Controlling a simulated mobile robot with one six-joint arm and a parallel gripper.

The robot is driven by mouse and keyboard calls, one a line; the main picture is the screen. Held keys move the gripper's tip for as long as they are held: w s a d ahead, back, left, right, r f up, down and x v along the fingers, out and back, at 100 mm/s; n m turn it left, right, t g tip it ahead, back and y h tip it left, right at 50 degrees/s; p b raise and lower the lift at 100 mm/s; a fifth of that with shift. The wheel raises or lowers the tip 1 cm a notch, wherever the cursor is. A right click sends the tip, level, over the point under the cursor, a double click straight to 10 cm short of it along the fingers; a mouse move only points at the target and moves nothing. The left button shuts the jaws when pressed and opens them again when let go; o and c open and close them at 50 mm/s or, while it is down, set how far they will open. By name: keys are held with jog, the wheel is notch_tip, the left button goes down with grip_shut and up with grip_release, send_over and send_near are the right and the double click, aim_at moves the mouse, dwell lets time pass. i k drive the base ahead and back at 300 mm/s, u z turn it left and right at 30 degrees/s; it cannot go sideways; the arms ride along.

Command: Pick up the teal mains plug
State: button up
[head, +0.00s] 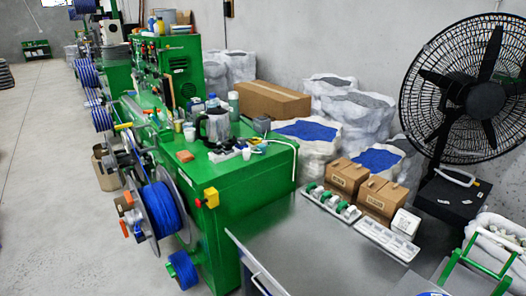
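I cannot clearly make out a teal mains plug in the head view. My gripper is not in view.
The table's near part is bare. A large black fan (484,98) and a green tubular frame (470,258) are at right. Blue cable reels (162,208) hang left.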

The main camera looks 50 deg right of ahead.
aim_at(261, 147)
jog(key=i, duration=0.85)
jog(key=u, duration=0.05)
